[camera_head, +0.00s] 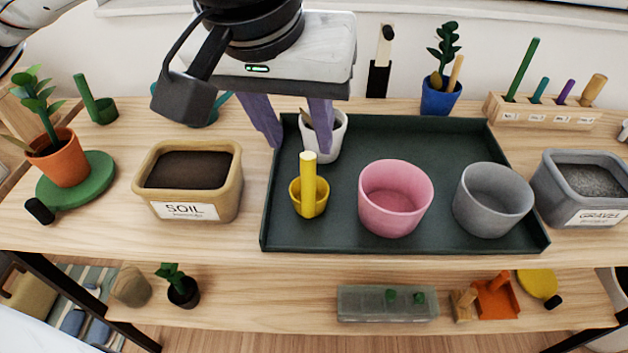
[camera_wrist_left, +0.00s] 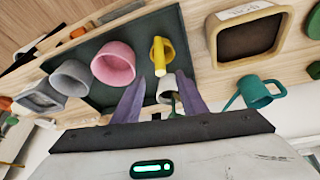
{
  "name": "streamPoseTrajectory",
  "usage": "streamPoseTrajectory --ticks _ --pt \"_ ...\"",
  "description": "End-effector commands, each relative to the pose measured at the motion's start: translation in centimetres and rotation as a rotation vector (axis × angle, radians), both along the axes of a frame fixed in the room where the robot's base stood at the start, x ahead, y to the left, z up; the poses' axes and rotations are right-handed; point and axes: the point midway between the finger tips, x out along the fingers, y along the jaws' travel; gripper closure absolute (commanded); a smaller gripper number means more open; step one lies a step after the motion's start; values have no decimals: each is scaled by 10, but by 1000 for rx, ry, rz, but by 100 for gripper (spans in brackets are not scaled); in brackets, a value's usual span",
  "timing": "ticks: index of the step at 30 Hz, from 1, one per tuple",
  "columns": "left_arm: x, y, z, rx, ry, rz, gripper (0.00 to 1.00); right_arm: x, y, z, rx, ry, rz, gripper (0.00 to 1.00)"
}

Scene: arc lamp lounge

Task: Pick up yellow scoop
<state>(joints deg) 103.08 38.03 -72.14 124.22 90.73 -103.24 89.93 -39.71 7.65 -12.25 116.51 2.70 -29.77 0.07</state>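The yellow scoop (camera_head: 308,198) stands in the left part of the dark green tray (camera_head: 400,137), with its round cup down and its handle upright. It also shows in the wrist view (camera_wrist_left: 159,50), just beyond the fingertips. My left gripper (camera_head: 301,150) has two purple fingers spread apart with nothing held between them. In the head view it hangs over the tray's back left edge, behind the scoop and partly in front of a white pot (camera_head: 335,150). The open fingers also show in the wrist view (camera_wrist_left: 160,78). My right gripper is in neither view.
A pink pot (camera_head: 395,200) and a grey pot (camera_head: 493,200) stand right of the scoop. A soil box (camera_head: 230,180) is left of the tray, a gravel box (camera_head: 575,205) right of it. A teal watering can (camera_wrist_left: 255,92) stands behind the soil box.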

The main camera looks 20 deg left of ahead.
Motion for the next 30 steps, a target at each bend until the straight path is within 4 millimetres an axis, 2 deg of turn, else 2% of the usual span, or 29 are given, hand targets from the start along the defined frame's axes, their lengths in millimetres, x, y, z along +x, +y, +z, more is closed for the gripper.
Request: streamPoseTrajectory --ticks 9,16,22,25,30 --pt "13 4 -37 12 1 18 61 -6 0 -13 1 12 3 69" --pt "19 3 -54 12 -1 16 61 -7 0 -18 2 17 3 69" --pt "26 -1 -84 12 -1 17 61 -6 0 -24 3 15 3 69" --pt "31 -1 -92 11 -2 16 61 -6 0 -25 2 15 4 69" --pt "32 -1 -94 10 -4 16 61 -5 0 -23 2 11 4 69"
